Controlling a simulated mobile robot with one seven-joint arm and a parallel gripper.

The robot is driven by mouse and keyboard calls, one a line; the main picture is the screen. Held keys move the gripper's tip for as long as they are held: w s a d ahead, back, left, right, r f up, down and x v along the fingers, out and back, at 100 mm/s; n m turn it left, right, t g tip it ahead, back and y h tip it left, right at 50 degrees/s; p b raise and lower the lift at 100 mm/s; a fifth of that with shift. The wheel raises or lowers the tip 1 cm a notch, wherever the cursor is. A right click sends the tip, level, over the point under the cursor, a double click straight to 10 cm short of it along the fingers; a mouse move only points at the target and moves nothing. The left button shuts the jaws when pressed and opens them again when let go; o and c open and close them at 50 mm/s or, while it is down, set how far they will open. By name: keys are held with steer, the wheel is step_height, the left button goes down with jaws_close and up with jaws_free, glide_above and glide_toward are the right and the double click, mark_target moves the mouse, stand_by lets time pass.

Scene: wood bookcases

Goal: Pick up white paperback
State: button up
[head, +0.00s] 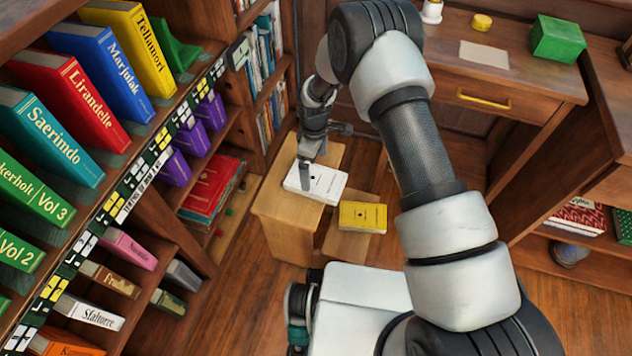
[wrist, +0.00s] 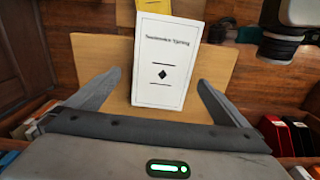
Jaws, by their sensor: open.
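The white paperback (head: 316,183) lies flat on top of a small wooden step stool (head: 270,205) in the head view. In the wrist view the white paperback (wrist: 168,62) shows its cover, with black title text and a small black diamond. My gripper (head: 306,178) is above the stool at the book's left part in the head view. In the wrist view my gripper (wrist: 148,92) is open, with one finger to the left of the book and one to the right. No contact between fingers and book is visible.
A yellow book (head: 362,216) lies on the stool's lower step, close to the white paperback. A bookcase (head: 140,190) full of books stands on the left. A desk (head: 500,75) with a green box (head: 557,39) stands at the back right. Wooden floor (head: 245,310) is clear in front.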

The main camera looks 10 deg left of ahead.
mark_target(316, 178)
steer(key=f, duration=0.1)
steer(key=f+b, duration=0.1)
steer(key=f, duration=0.3)
steer(key=shift+s+d, duration=0.25)
steer(key=shift+r, duration=0.1)
steer(key=shift+c, duration=0.3)
steer(key=c, duration=1.1)
steer(key=shift+c, duration=0.2)
steer(key=shift+r, duration=0.1)
